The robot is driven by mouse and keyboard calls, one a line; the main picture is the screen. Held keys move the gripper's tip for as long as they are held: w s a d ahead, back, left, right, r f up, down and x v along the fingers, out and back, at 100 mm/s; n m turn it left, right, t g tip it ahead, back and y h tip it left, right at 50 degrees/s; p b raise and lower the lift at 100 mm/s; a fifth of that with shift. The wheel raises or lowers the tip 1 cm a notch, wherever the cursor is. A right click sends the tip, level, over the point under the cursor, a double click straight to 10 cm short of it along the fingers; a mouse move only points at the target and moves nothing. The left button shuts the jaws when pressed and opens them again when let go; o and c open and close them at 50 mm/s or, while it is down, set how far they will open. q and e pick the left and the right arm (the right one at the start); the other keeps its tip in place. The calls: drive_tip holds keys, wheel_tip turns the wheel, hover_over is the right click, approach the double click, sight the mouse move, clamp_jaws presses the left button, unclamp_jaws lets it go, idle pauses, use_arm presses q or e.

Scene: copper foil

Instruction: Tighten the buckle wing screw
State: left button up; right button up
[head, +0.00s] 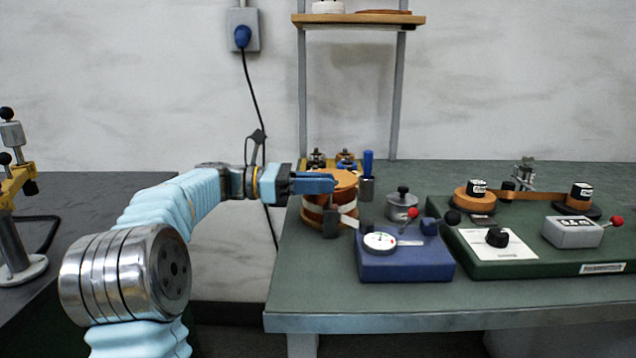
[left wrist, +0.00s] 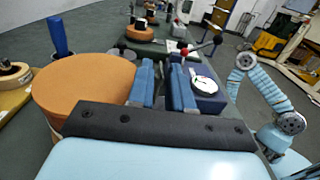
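An orange-brown copper coil (head: 345,181) with a white strap (head: 348,209) around its side stands at the left end of the green bench. A small grey block (head: 330,222), perhaps the buckle, sits at the strap on the coil's near side. I cannot make out the wing screw. My left gripper (head: 325,184) is at the coil's near left side, level with its upper part. In the left wrist view its two blue fingers (left wrist: 163,86) stand apart beside the coil (left wrist: 85,85), with nothing clearly held between them. My right gripper is not visible.
Close right of the coil stand a blue-handled post (head: 367,163), a grey round weight (head: 402,207) and a blue gauge box (head: 405,262). A green fixture (head: 480,262) fills the right. A shelf (head: 360,20) rises behind. My right arm (left wrist: 270,88) shows in the left wrist view.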

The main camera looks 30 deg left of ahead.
use_arm(q)
drive_tip(key=shift+o, duration=0.3)
drive_tip(key=v, duration=1.3)
drive_tip(key=shift+s+a, duration=0.15)
drive_tip(key=shift+a, duration=0.2)
